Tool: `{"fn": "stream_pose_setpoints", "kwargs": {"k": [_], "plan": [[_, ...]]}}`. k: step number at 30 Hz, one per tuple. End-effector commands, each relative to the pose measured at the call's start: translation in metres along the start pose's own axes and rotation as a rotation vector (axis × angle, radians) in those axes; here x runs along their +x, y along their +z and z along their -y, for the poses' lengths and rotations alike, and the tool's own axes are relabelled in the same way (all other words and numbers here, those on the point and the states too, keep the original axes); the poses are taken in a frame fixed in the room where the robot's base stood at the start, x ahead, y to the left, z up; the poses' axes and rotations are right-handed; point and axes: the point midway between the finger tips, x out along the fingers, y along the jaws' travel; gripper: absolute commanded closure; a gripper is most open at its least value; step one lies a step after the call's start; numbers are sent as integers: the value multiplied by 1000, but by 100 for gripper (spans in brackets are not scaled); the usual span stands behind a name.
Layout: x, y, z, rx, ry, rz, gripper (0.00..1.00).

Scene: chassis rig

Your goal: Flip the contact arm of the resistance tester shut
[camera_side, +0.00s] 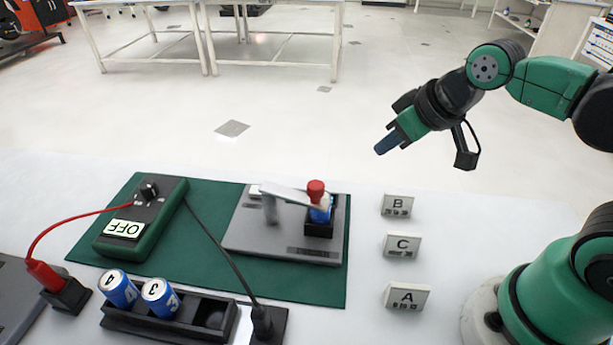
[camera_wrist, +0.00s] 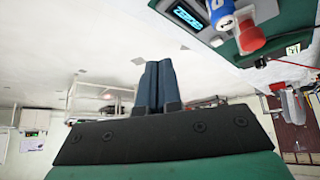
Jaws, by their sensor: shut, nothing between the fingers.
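The resistance tester (camera_side: 245,235) is a grey plate on a green mat. Its pale contact arm (camera_side: 288,194) reaches from a post at the left to a red knob (camera_side: 316,190) on its right end. The arm lies roughly level, with its end over a blue cell (camera_side: 320,214) in a black holder; whether it touches the cell I cannot tell. In the wrist view the red knob (camera_wrist: 250,36) shows beside the blue cell (camera_wrist: 221,14). My gripper (camera_side: 381,148) is shut and empty, up in the air right of and beyond the tester. Its closed fingers (camera_wrist: 155,85) show in the wrist view.
A green meter (camera_side: 140,222) marked OFF stands left on the mat (camera_side: 340,260). A black rack (camera_side: 190,325) in front holds blue cells 4 and 3 (camera_side: 160,297). Red and black leads run from the meter.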

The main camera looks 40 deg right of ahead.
Motion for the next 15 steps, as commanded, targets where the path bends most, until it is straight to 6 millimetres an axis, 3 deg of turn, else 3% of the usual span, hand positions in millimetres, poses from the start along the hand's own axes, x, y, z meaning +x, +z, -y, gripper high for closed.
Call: {"fn": "stream_pose_setpoints", "kwargs": {"k": [1,4,6,15], "plan": [[1,3,-3,42,12,-16,86],[1,1,-1,29,11,-4,57],[0,-6,7,-69,-10,45,37],[-2,-39,70,-826,-235,363,36]]}}
